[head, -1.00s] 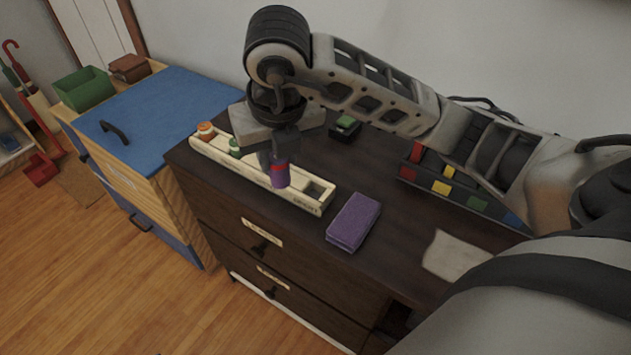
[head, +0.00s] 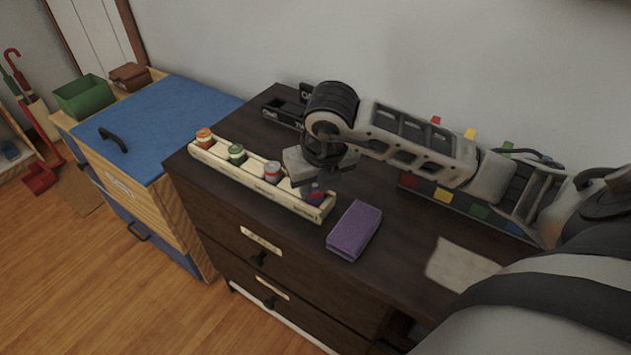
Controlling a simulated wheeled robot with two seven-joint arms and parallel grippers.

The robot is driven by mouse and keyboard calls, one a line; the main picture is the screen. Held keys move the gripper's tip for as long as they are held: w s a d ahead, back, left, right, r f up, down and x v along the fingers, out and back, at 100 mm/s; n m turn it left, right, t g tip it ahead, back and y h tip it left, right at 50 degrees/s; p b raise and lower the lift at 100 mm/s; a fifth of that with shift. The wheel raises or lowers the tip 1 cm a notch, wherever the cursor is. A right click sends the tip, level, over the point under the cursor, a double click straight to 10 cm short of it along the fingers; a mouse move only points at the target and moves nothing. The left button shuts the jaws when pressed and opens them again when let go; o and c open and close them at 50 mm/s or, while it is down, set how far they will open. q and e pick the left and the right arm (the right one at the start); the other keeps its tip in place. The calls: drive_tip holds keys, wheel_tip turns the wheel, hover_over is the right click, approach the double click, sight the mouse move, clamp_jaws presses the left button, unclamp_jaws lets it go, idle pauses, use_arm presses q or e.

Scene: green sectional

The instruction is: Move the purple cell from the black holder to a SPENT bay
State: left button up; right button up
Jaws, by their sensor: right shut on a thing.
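The black holder (head: 283,110) is behind the tray, partly hidden by my right arm. My left gripper is not in view.
A purple sponge-like block (head: 354,231) lies close to the tray's right end. A pale sheet (head: 462,264) lies at the right. The dark dresser top is clear between tray and holder.

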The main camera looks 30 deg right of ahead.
drive_tip(key=o, duration=1.1)
drive_tip(key=shift+c, duration=0.2)
